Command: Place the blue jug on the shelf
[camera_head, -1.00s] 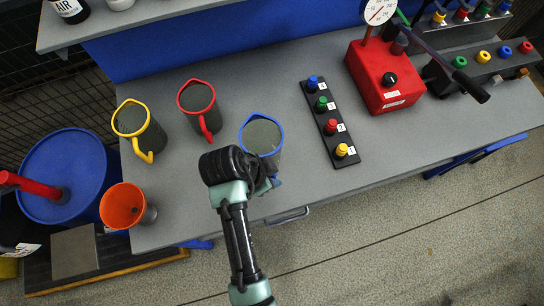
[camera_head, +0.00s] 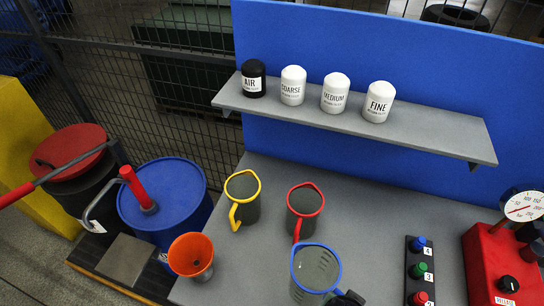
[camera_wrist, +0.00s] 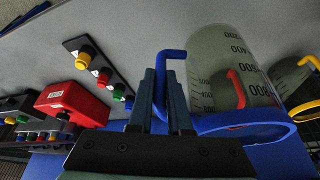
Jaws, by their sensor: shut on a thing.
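The blue jug (camera_head: 315,272), a clear grey measuring jug with a blue rim and handle, is at the front of the workbench in the head view. It also shows in the wrist view (camera_wrist: 215,75), with its blue rim toward the camera. My gripper (camera_wrist: 163,85) is shut on the jug's blue handle. In the head view only a dark bit of my gripper (camera_head: 346,299) shows at the bottom edge. I cannot tell whether the jug is lifted. The grey shelf (camera_head: 440,128) runs along the blue back panel above the bench.
Several filters, one black (camera_head: 254,78) and the others white, stand on the shelf; its right end is bare. A red-rimmed jug (camera_head: 304,212) and a yellow-rimmed jug (camera_head: 244,205) stand behind the blue jug. A button strip (camera_head: 417,265) and red pump box (camera_head: 495,262) lie to the right.

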